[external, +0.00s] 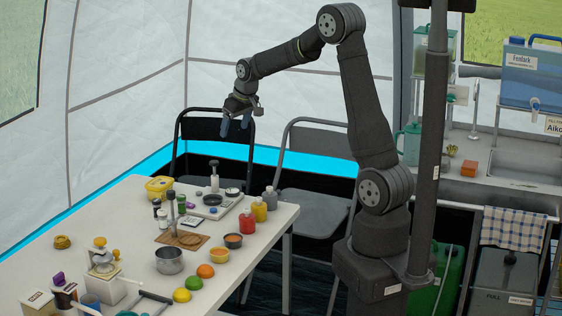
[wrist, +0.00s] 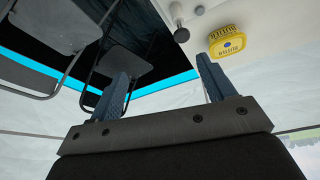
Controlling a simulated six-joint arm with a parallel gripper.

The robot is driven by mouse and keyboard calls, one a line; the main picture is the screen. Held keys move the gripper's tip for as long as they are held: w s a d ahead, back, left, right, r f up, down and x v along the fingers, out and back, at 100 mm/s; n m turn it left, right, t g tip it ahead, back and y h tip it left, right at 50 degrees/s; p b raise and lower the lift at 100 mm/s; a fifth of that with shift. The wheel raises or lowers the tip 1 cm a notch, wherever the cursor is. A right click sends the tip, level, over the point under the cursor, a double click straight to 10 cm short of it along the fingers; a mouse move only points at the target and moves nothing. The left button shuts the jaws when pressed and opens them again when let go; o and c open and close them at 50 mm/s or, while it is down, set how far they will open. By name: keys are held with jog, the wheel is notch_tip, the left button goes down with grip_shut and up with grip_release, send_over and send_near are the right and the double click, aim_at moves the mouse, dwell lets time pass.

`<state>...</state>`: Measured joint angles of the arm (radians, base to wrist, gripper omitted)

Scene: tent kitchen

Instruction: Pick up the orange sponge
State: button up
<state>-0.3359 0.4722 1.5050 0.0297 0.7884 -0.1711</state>
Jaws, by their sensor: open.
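An orange block that looks like the sponge (external: 469,168) lies on the counter at the right of the external view, left of the sink basin. It does not show in the wrist view. My gripper (external: 236,125) is raised in the air beyond the far end of the table, in front of a black chair, far to the left of the sponge. In the wrist view my gripper (wrist: 163,66) has its two blue fingers wide apart with nothing between them.
A white table (external: 128,191) holds several jars, fruits, a metal pot (external: 169,260) and a yellow tub (external: 159,187), which also shows in the wrist view (wrist: 227,41). A dark pole (external: 431,130) stands between my arm and the counter. A blue water container (external: 530,75) stands above the sink (external: 522,168).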

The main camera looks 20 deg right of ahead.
notch_tip(320, 180, up, 6)
jog(key=w+d+m+h, duration=0.1)
jog(key=w+d+m, duration=0.2)
jog(key=d, duration=1.5)
jog(key=s+d+m+h, duration=0.1)
jog(key=s+d+m, duration=0.2)
jog(key=d, duration=1.1)
jog(key=s+d+m+h, duration=0.15)
jog(key=s+d, duration=0.25)
jog(key=d, duration=1)
jog(key=s+d+m+g+h, duration=0.15)
jog(key=s+d+m, duration=0.65)
jog(key=s+d, duration=1.85)
send_near(470, 164)
jog(key=f, duration=0.1)
jog(key=d+f, duration=0.1)
jog(key=shift+d+f+t, duration=0.1)
jog(key=shift+f+t, duration=0.15)
jog(key=shift+f, duration=0.05)
jog(key=shift+a+x, duration=0.15)
jog(key=shift+x, duration=1.45)
jog(key=shift+a+x, duration=0.15)
jog(key=shift+x, duration=1.5)
jog(key=shift+c, duration=0.2)
